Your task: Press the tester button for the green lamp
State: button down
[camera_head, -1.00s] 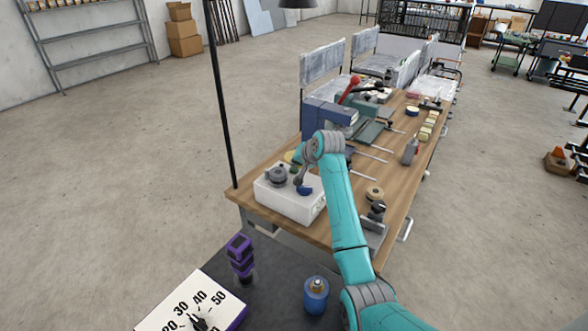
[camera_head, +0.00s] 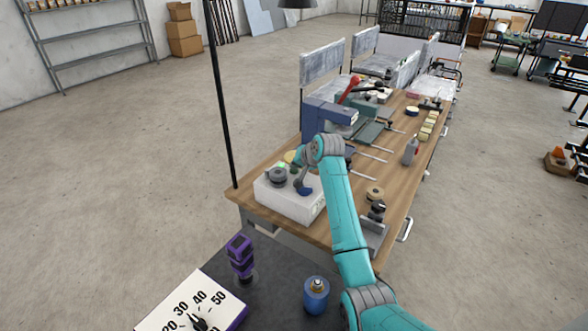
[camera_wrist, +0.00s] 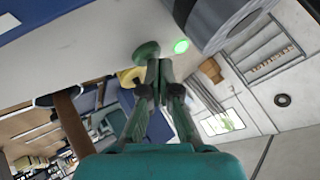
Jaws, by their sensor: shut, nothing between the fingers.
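The tester is a white box (camera_head: 283,203) on the near end of the workbench, with a grey round fixture (camera_head: 277,175) on top. The green lamp (camera_head: 281,165) glows bright on it; it also shows lit in the wrist view (camera_wrist: 181,46). In the wrist view a dark green round button (camera_wrist: 146,50) stands beside the lamp. My gripper (camera_wrist: 160,67) is shut and empty, its tips overlapping or just beside the button's edge; I cannot tell contact for certain.
The grey fixture (camera_wrist: 228,20) is close on the right in the wrist view. A yellow round part (camera_wrist: 130,76) lies near the fingers. A blue machine (camera_head: 318,115) stands behind the box. A black post (camera_head: 218,95) rises at the bench's left corner.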

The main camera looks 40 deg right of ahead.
aim_at(296, 170)
dwell(0.4)
jog(key=shift+r, duration=0.9)
jog(key=shift+r, duration=2.5)
jog(key=shift+s, duration=0.1)
